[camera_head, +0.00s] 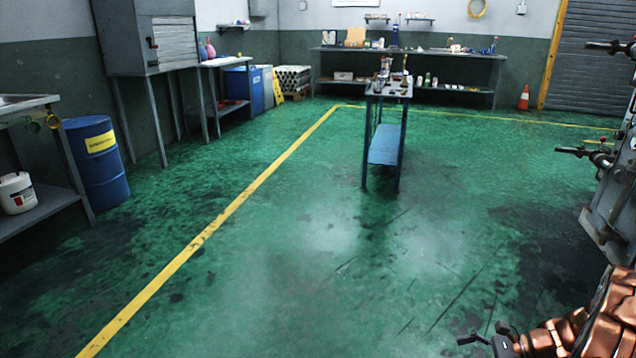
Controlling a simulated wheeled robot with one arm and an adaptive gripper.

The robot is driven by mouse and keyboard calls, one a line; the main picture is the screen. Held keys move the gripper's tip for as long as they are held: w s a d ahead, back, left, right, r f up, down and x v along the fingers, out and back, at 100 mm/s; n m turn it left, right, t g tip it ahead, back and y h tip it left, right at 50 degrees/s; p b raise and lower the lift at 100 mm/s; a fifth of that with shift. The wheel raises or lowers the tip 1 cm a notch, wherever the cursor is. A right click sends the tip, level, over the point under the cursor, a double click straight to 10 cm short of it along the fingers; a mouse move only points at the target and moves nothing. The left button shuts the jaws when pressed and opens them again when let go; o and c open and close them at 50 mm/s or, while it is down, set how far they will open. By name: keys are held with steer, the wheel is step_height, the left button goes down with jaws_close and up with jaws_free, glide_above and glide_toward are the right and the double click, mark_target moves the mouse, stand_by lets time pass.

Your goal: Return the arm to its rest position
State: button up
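My arm, with a copper-brown ribbed covering, comes in at the bottom right corner. My gripper (483,340) is dark and small at the arm's left end, low over the green floor. One thin hooked finger points left, and a dark part shows beside it. The gripper's opening is too small and too near the frame's bottom edge to judge. I see nothing held in it.
A narrow blue table (385,150) with small items stands mid-room. Grey machinery (615,200) rises at the right, close to my arm. A blue barrel (97,165) and benches line the left. The middle floor is clear.

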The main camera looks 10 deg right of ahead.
steer(key=s+a+r+n+g+h+p, duration=0.1)
steer(key=s+a+r+n+g+p, duration=0.15)
steer(key=a+r+p, duration=0.6)
steer(key=s+a+r+n+g+h+p, duration=0.2)
steer(key=a+r+n, duration=0.15)
steer(key=r, duration=0.95)
steer(key=s+a+r+n+g+h+p, duration=0.15)
steer(key=a+r+n+p, duration=0.35)
steer(key=r, duration=0.6)
steer(key=s+a+r+n+h+p, duration=0.3)
steer(key=s+r+n+p, duration=0.2)
steer(key=s+r+p, duration=0.4)
steer(key=s+a+r+n+h+p, duration=0.3)
steer(key=s+r+p, duration=0.7)
steer(key=r, duration=0.6)
steer(key=shift+s+a+r+n+h+p, duration=0.15)
steer(key=shift+a+r+n+h+p, duration=0.35)
steer(key=shift+n, duration=0.5)
steer(key=shift+f, duration=0.2)
